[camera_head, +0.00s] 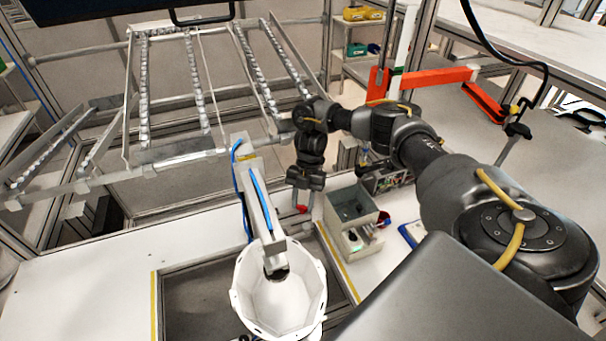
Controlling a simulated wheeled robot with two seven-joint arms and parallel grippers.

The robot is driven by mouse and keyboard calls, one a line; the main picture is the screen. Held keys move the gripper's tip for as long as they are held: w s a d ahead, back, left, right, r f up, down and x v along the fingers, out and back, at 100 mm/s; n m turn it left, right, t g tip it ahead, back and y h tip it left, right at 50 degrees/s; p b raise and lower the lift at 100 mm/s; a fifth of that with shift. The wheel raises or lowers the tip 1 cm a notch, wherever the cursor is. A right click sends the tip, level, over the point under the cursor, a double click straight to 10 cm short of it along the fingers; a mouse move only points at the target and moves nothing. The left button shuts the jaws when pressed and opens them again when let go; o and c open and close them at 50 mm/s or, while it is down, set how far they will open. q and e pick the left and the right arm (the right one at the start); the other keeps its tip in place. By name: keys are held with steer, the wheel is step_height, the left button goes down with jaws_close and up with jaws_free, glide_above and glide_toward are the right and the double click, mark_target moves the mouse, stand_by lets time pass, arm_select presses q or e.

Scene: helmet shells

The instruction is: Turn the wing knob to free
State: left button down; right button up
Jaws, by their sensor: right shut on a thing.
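My right gripper (303,202) points down at the back edge of the white table, just right of the grey fixture arm. It is shut on a small red part, which I take to be the wing knob (300,209); only a bit of red shows between the fingertips, so its turn angle cannot be read. The fixture arm (262,203), with blue hoses, slants down into a white helmet shell (308,285), which lies open side up. My left gripper is not in view.
Grey-green bins (352,207) with small parts stand right of the gripper. A dark recessed plate (195,305) lies around the shell. Sloping roller racks (200,95) stand behind. An orange-red arm (437,77) is at the back right. The table's left side (85,290) is clear.

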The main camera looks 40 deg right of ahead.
steer(key=n, duration=0.1)
steer(key=n+g+h, duration=0.1)
steer(key=n, duration=0.1)
steer(key=shift+w+a+n, duration=0.1)
steer(key=shift+w+n, duration=0.1)
steer(key=shift+n, duration=0.1)
steer(key=shift+a+n+g+h+b, duration=0.1)
steer(key=shift+n+g+h+b, duration=0.45)
steer(key=shift+n, duration=1.45)
steer(key=shift+h, duration=0.25)
steer(key=o, duration=1)
